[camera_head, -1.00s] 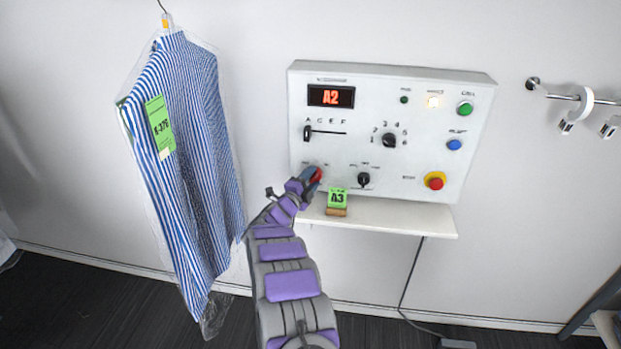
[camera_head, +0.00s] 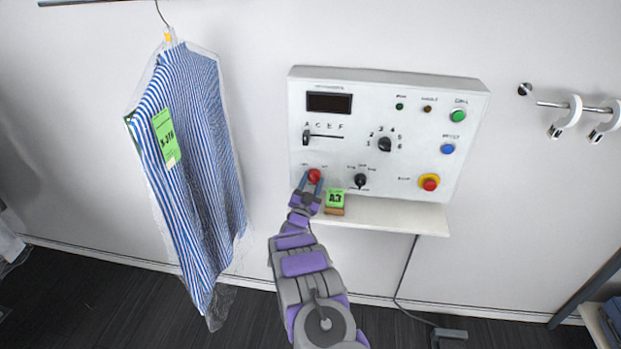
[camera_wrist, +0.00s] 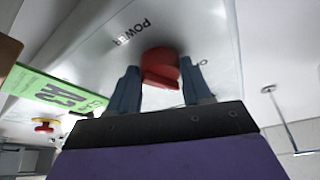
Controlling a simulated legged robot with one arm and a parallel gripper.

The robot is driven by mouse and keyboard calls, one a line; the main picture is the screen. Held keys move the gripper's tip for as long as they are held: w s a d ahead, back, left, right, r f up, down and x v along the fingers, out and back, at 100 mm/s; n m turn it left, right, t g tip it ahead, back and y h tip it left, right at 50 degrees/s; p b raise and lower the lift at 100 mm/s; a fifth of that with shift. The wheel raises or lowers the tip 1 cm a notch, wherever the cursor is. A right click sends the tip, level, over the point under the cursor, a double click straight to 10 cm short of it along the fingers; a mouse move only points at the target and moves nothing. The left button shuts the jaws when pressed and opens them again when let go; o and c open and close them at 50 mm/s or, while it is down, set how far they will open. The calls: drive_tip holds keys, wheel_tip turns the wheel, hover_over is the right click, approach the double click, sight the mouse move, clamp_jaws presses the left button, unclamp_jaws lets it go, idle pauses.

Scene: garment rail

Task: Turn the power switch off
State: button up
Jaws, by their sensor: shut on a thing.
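The power switch is a red rotary knob (camera_head: 314,176) at the lower left of the white control panel (camera_head: 440,100). In the wrist view the red knob (camera_wrist: 160,68) sits beside the printed word POWER. My gripper (camera_head: 313,183) has its two blue-grey fingers on either side of the knob, shut on it; the wrist view shows the fingers (camera_wrist: 160,85) at both sides of the red grip. The panel's display (camera_head: 329,103) is dark, and the amber lamp (camera_head: 427,109) is unlit.
A green A3 tag (camera_head: 335,197) stands on the white shelf (camera_head: 400,215) just right of my gripper. A bagged striped shirt (camera_head: 190,170) hangs at the left. Other panel controls include a black dial (camera_head: 384,144), a mode knob (camera_head: 360,181) and a red stop button (camera_head: 430,183).

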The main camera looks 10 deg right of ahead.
drive_tip(key=shift+s+d+n+t+y+p, duration=0.1)
drive_tip(key=shift+n+t+y+p, duration=0.5)
drive_tip(key=shift+n, duration=1.1)
drive_tip(key=shift+d+n+t+y+p, duration=0.1)
drive_tip(key=shift+n+t+y+p, duration=0.1)
drive_tip(key=shift+n+y+p, duration=1.1)
drive_tip(key=shift+a+n+b, duration=0.1)
drive_tip(key=shift+n+b, duration=0.25)
drive_tip(key=shift+n, duration=0.25)
drive_tip(key=o, duration=1.1)
drive_tip(key=shift+c, duration=0.2)
drive_tip(key=shift+h, duration=0.4)
drive_tip(key=shift+f+m, duration=0.1)
drive_tip(key=shift+m, duration=0.3)
